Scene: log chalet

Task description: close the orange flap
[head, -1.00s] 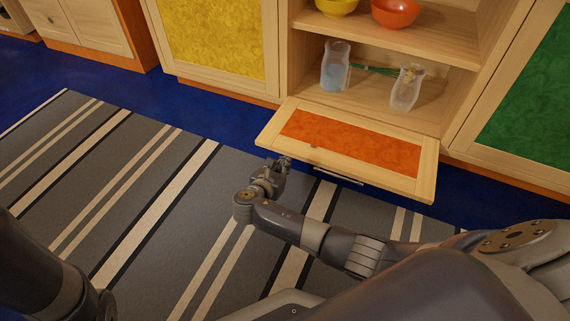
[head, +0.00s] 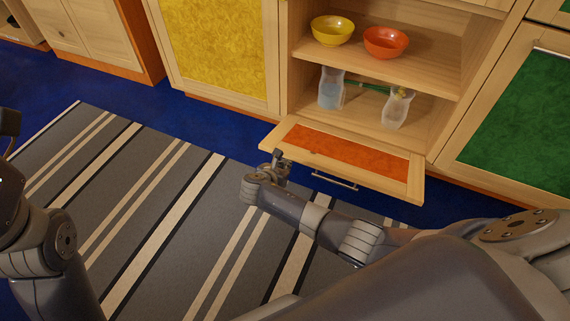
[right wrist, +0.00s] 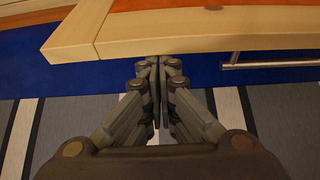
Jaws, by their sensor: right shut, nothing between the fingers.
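The orange flap (head: 345,150) has a pale wooden frame and hangs folded down from the bottom of an open cabinet, sloping slightly outward. Its bar handle (head: 335,178) is on the outer side near the free edge. My right gripper (head: 277,160) is at the flap's left front corner. In the right wrist view my right gripper (right wrist: 158,62) is shut and empty, its fingertips at the edge of the flap's wooden frame (right wrist: 150,36); whether they touch cannot be told. My left arm shows at the left edge of the head view, with its gripper not clearly visible.
The cabinet holds a yellow bowl (head: 333,31) and an orange bowl (head: 386,42) on its shelf, with two clear vessels (head: 331,88) below. A yellow door (head: 215,45) and a green door (head: 520,115) flank it. A striped rug (head: 150,210) covers the floor.

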